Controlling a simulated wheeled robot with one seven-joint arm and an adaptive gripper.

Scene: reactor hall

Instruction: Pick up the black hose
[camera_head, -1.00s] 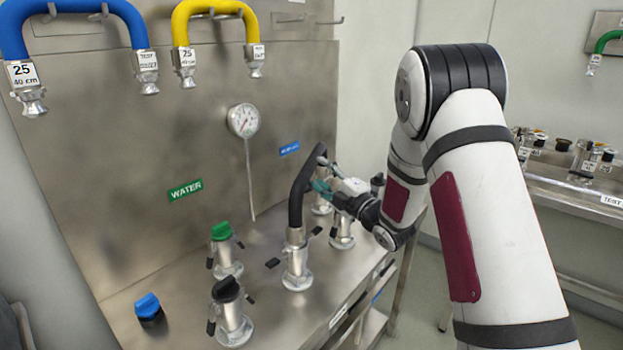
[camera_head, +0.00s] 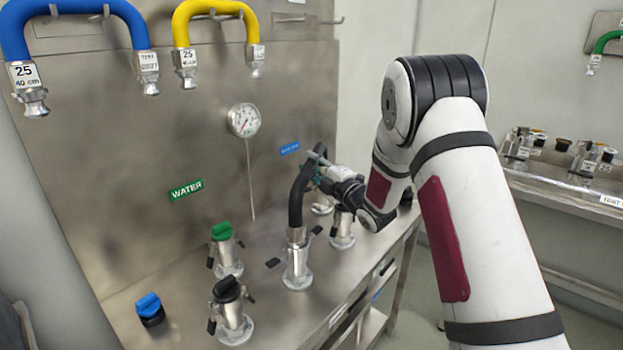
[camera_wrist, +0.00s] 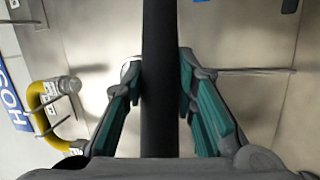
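The black hose (camera_head: 297,195) is a thick bent tube standing over the steel bench. Its near end joins a metal coupling (camera_head: 297,262) with side levers. Its upper part arches away to the back right; the far end is partly hidden by my gripper and arm. My gripper (camera_head: 313,172) is at the hose's upper bend. In the wrist view, the hose (camera_wrist: 160,70) runs vertically between the two teal-padded fingers (camera_wrist: 161,85). The fingertips lie against both sides with no clear gap, so the gripper looks shut on it.
A gauge (camera_head: 243,120) with a thin stem is in front of the steel back panel. Blue (camera_head: 75,27) and yellow (camera_head: 212,8) hoses hang above. A second bench (camera_head: 570,190) is at right.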

